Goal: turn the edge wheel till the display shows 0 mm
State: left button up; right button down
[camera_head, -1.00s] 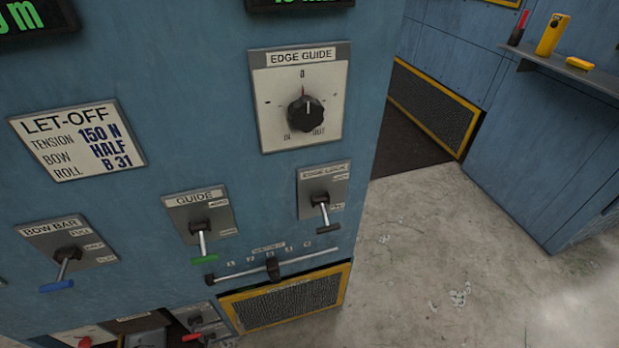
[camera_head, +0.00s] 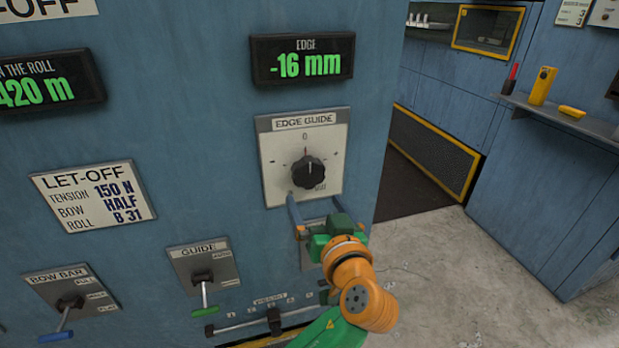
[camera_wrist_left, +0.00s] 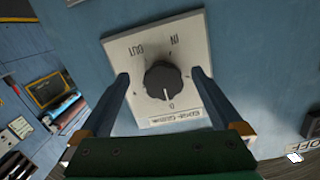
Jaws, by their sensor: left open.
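The edge guide wheel is a round black knob (camera_head: 308,171) on a white plate (camera_head: 330,136) labelled EDGE GUIDE, with its pointer near the 0 mark at the top. Above it the EDGE display (camera_head: 302,60) reads -16 mm in green. My left gripper (camera_head: 314,193) is open just below the knob in the head view. In the left wrist view the knob (camera_wrist_left: 163,80) appears between the two spread fingers (camera_wrist_left: 160,82), which do not visibly touch it. My right gripper is not in view.
Below are the GUIDE lever (camera_head: 204,290) with a green handle, the BOW BAR lever (camera_head: 62,318) with a blue handle, and a slider (camera_head: 274,320). My left arm covers the lever below the knob. Open floor (camera_head: 440,270) lies to the right, before a shelf (camera_head: 570,118).

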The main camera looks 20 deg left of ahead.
aim_at(311, 174)
pick_arm(q)
jog(key=r, duration=0.2)
jog(key=w+r+t+y+p, duration=0.1)
jog(key=shift+w+r, duration=0.1)
jog(key=shift+r, duration=0.3)
jog(key=shift+n, duration=0.3)
jog(key=x, duration=0.2)
jog(key=p+x, duration=0.1)
jog(key=x, duration=0.1)
jog(key=p+x, duration=0.1)
jog(key=shift+w+a+f, duration=0.3)
jog(key=shift+w+f, duration=0.1)
jog(key=shift+c, duration=0.2)
jog(key=c, duration=1.1)
jog(key=shift+d+m, duration=0.1)
jog(key=shift+m, duration=0.3)
